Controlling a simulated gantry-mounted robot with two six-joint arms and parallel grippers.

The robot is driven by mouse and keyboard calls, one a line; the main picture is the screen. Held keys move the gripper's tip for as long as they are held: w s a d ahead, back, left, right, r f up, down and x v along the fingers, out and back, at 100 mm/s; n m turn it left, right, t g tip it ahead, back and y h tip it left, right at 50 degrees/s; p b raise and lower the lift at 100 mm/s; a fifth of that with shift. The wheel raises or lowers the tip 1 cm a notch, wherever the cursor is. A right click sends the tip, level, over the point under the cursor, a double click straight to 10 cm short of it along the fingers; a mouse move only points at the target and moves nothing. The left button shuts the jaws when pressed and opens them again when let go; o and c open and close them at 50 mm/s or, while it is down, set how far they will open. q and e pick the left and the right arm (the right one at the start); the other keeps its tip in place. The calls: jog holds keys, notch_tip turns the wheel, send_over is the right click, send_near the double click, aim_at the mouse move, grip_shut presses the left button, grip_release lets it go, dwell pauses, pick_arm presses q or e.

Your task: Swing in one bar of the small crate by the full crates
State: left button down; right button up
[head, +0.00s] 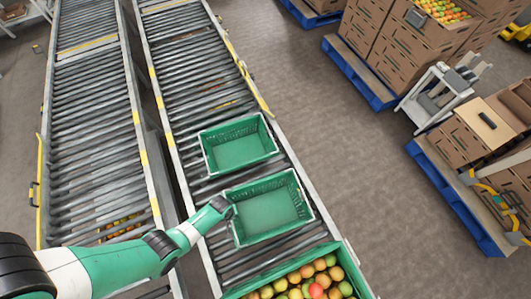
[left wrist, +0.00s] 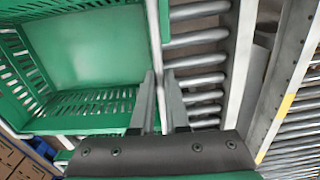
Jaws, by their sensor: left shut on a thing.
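The small green crate (head: 268,213) stands empty on the right-hand roller conveyor, just behind a full crate (head: 345,250) of tomatoes at the bottom of the head view. In the left wrist view the small crate (left wrist: 82,48) fills the upper left, and a pale grey bar (left wrist: 154,28) runs along its near side. My left gripper (head: 226,207) is at the crate's left side. In the wrist view its two fingers (left wrist: 160,100) are shut on the bar, one on each side. The fingertips are small and partly hidden in the head view. My right gripper is not in view.
Another empty green crate (head: 238,147) stands further up the same conveyor (head: 185,60). A second roller conveyor (head: 90,110) runs parallel on the left. Pallets with cartons (head: 380,50) and a white stand (head: 437,95) are on the floor at right. Floor between is clear.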

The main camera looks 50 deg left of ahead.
pick_arm(q)
jog(key=shift+w+r, duration=0.15)
jog(key=shift+w+d+r, duration=0.15)
jog(key=shift+w+r, duration=0.05)
jog(key=shift+w, duration=0.05)
dwell(0.4)
jog(key=shift+w+p, duration=0.1)
jog(key=shift+p, duration=0.2)
jog(key=shift+w+d+r, duration=0.2)
jog(key=shift+w, duration=0.2)
jog(key=shift+w+d+r, duration=0.15)
jog(key=shift+w, duration=0.15)
jog(key=c, duration=0.8)
grip_release()
